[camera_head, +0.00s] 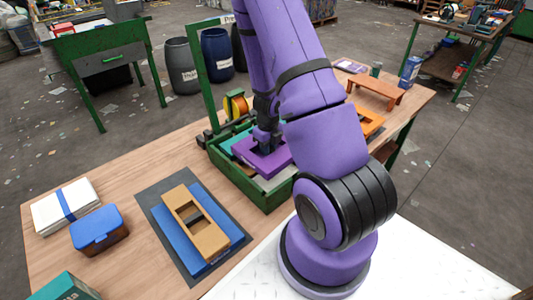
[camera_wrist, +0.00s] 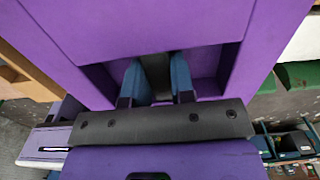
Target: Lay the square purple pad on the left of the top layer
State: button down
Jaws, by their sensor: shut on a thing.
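The purple pad (camera_head: 266,164) is at the green crate (camera_head: 238,187), over its middle, partly hidden by my arm. My gripper (camera_head: 266,138) reaches down to the pad and is shut on it. In the wrist view, the purple pad (camera_wrist: 150,28) fills the upper part, with a recess in it. The blue fingers of my gripper (camera_wrist: 157,80) sit in this recess on either side of a dark bar. A teal piece (camera_head: 226,145) shows at the crate's left, and a pale grey surface (camera_head: 272,183) near its front. I cannot tell whether the pad touches what lies below.
A tan pad (camera_head: 206,236) lies on a blue pad (camera_head: 169,232) on a dark mat. A blue-lidded box (camera_head: 99,230) and a white stack (camera_head: 66,206) stand at the left. Right of the crate are an orange piece (camera_head: 371,119) and a small orange-brown bench (camera_head: 375,88).

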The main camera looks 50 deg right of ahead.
jog(key=shift+d+f, duration=0.15)
jog(key=shift+d, duration=0.25)
jog(key=shift+f, duration=0.35)
jog(key=shift+a, duration=0.1)
jog(key=shift+f, duration=0.1)
jog(key=shift+f, duration=1.9)
jog(key=shift+f, duration=0.15)
